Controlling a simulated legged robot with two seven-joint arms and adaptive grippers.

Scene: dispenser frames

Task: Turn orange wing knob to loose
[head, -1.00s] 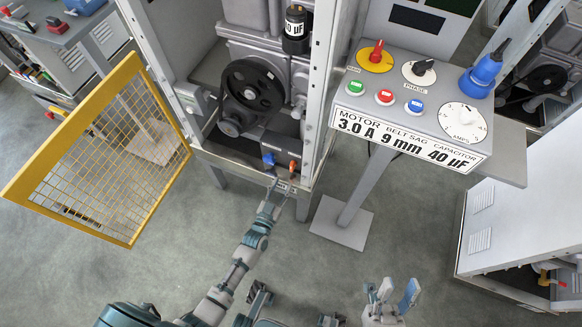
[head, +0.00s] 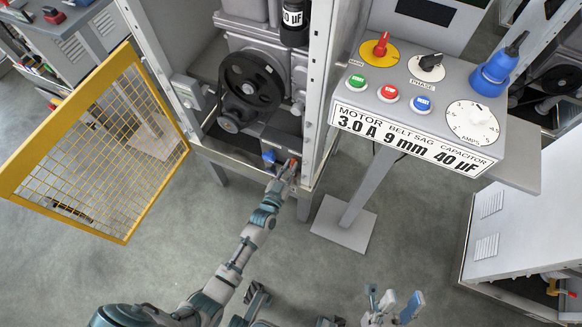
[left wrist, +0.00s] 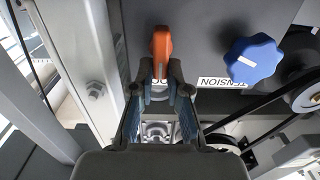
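The orange wing knob (left wrist: 162,48) stands upright, wing pointing up, on a dark panel in the left wrist view. It is small and partly covered by my fingers in the head view (head: 291,163). My left gripper (left wrist: 162,78) is at the knob, its two fingertips on either side of the wing's lower end. The fingers look apart with a small gap; contact is not clear. A label under the knob is mostly hidden by the fingers. My right gripper (head: 392,302) is low in the head view, away from the machine, fingers apart and empty.
A blue knob (left wrist: 253,59) marked TENSION is right of the orange one. A belt and pulley (head: 252,82) lie behind. The cabinet post (left wrist: 82,60) stands close on the left. A yellow mesh door (head: 100,150) hangs open left; a control console (head: 420,110) stands right.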

